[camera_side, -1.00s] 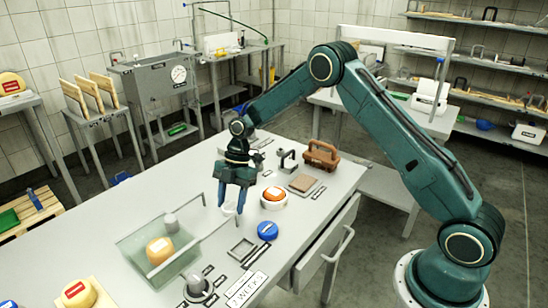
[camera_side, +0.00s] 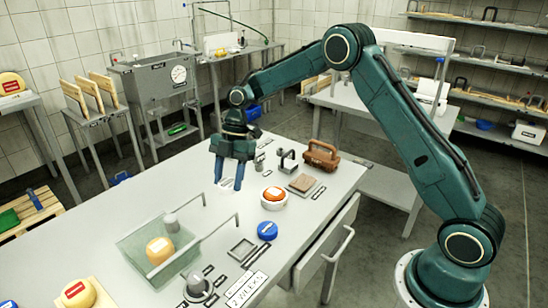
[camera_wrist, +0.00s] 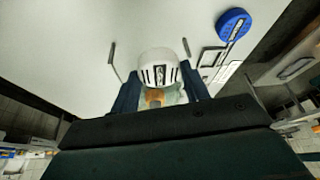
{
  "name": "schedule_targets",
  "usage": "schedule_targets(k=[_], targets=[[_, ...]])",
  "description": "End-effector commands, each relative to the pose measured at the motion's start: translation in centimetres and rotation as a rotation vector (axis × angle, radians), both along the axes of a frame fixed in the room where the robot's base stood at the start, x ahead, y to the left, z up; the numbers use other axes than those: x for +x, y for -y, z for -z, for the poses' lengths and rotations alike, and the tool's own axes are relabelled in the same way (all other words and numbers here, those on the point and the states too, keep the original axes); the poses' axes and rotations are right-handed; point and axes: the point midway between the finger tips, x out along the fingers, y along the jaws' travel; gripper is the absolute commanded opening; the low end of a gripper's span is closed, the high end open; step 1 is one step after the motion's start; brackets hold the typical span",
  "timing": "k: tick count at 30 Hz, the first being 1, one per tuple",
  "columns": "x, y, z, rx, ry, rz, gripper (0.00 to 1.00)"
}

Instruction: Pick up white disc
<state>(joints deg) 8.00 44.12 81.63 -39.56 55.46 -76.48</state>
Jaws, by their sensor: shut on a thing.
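The white disc (camera_wrist: 158,66), a short white cylinder with dark slots on its side, sits between the two blue fingers in the wrist view. My gripper (camera_wrist: 160,85) is shut on it. In the side view my gripper (camera_side: 228,180) points down and hangs above the table. The disc is hard to make out there against the pale table top.
A blue disc (camera_side: 267,230) lies on the table, and it also shows in the wrist view (camera_wrist: 233,24). An orange-topped white disc (camera_side: 273,195) sits near a brown handled block (camera_side: 321,155).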

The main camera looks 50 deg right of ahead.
Motion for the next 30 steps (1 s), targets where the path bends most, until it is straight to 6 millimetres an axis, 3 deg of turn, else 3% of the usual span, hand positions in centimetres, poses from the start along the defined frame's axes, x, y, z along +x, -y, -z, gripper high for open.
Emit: schedule_targets(k=[6, 13, 30], targets=[[0.1, 0.1, -5.4, 0.0, 0.006, 0.0, 0.23], [0.1, 0.1, -9.1, -0.001, 0.004, -0.001, 0.23], [0.0, 0.1, -11.9, 0.0, 0.001, 0.0, 0.23]])
